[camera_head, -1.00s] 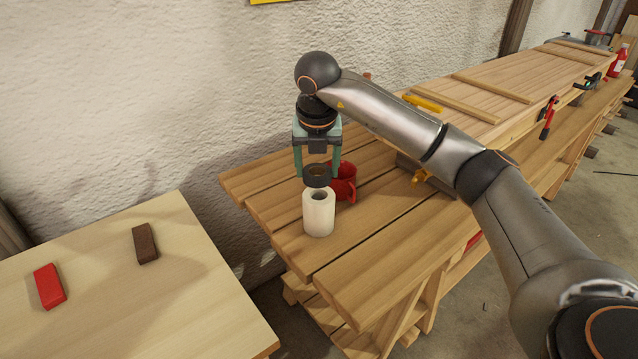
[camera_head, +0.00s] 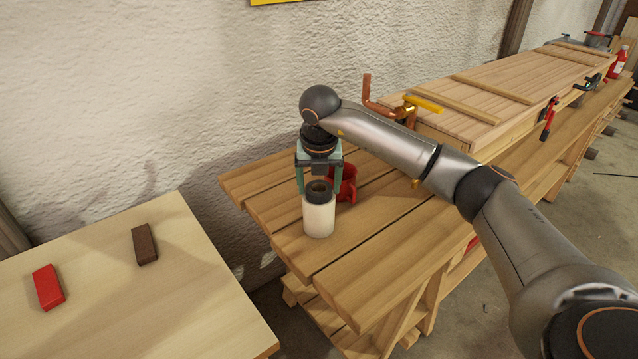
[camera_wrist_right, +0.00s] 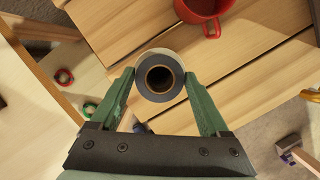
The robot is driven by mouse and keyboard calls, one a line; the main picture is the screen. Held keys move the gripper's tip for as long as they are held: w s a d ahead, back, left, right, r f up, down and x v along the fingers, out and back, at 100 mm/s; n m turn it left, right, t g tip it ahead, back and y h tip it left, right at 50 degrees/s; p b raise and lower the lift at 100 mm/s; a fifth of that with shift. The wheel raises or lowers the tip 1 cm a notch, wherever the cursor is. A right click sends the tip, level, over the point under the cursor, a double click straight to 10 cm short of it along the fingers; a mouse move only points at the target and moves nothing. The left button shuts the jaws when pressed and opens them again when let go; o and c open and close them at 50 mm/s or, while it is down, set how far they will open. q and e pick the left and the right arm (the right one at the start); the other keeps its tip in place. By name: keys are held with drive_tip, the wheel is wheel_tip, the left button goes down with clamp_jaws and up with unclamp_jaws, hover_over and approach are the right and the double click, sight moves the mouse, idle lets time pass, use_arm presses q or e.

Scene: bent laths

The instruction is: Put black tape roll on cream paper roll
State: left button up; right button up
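The cream paper roll (camera_head: 319,220) stands upright near the end of the slatted bench. The black tape roll (camera_head: 320,196) lies flat over its top, roughly centred, with no gap visible between them. My right gripper (camera_head: 320,187) points down, its fingers on both sides of the tape roll. In the right wrist view the tape roll (camera_wrist_right: 178,82) shows between the fingertips (camera_wrist_right: 160,76), with a pale rim of the paper roll (camera_wrist_right: 143,61) around it. The fingers appear closed on the tape. The paper roll's hole is mostly hidden. My left gripper is not in view.
A red mug (camera_head: 348,185) stands just behind and right of the paper roll. A copper pipe (camera_head: 374,104) and a yellow piece (camera_head: 424,104) lie near the long wooden box. A red block (camera_head: 48,288) and a brown block (camera_head: 145,244) lie on the left table. The bench front is clear.

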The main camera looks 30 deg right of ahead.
drive_tip(key=shift+o, duration=1.4)
drive_tip(key=shift+r, duration=0.1)
drive_tip(key=v, duration=1.2)
drive_tip(key=shift+p, duration=0.4)
drive_tip(key=shift+w, duration=0.1)
